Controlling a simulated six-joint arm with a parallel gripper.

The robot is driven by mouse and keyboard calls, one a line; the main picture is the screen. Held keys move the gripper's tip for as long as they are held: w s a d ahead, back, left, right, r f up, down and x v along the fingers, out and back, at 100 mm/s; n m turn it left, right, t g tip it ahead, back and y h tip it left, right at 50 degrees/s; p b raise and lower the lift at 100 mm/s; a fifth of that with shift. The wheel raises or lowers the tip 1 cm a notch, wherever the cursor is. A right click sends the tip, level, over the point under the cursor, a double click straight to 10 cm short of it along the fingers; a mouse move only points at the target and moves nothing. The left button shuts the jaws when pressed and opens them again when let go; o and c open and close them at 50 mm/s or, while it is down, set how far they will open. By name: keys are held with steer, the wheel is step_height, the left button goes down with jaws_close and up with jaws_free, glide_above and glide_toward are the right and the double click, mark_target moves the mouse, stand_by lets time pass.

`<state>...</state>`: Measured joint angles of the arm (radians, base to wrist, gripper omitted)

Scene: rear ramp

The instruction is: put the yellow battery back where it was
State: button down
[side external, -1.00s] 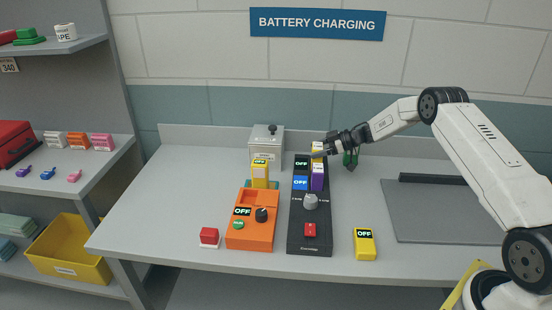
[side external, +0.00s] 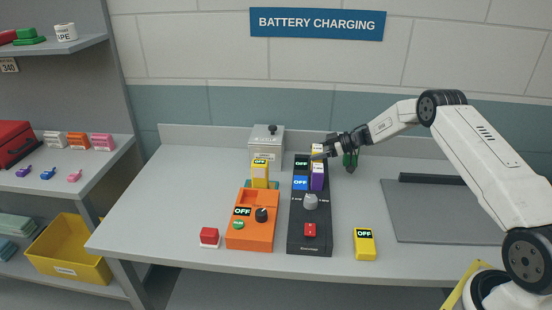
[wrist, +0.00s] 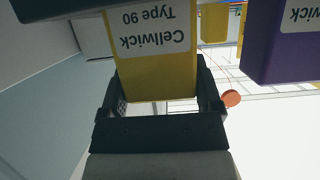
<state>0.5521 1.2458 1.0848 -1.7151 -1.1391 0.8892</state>
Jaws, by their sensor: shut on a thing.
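My gripper (wrist: 160,105) is shut on a yellow battery (wrist: 152,65) with a white "Cellwick Type 90" label. In the side view the held battery (side external: 317,149) is upright at the back right of the black charger (side external: 309,240), behind a purple battery (side external: 317,177). My gripper (side external: 322,151) reaches it from the right. The purple battery also shows in the wrist view (wrist: 278,50), beside the held one. The held battery's lower end is hidden in the side view, so I cannot tell whether it is seated. The charger's left column shows two "OFF" displays.
Another yellow battery (side external: 260,174) stands upright behind the orange unit (side external: 250,228). A red-topped block (side external: 209,237) and a yellow "OFF" device (side external: 364,244) lie near the front. A grey box (side external: 266,148) stands behind. A grey mat (side external: 445,218) lies at right.

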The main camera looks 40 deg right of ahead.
steer(key=shift+f, duration=0.25)
jaws_free()
steer(key=shift+f, duration=0.15)
steer(key=v, duration=0.8)
steer(key=shift+w, duration=0.1)
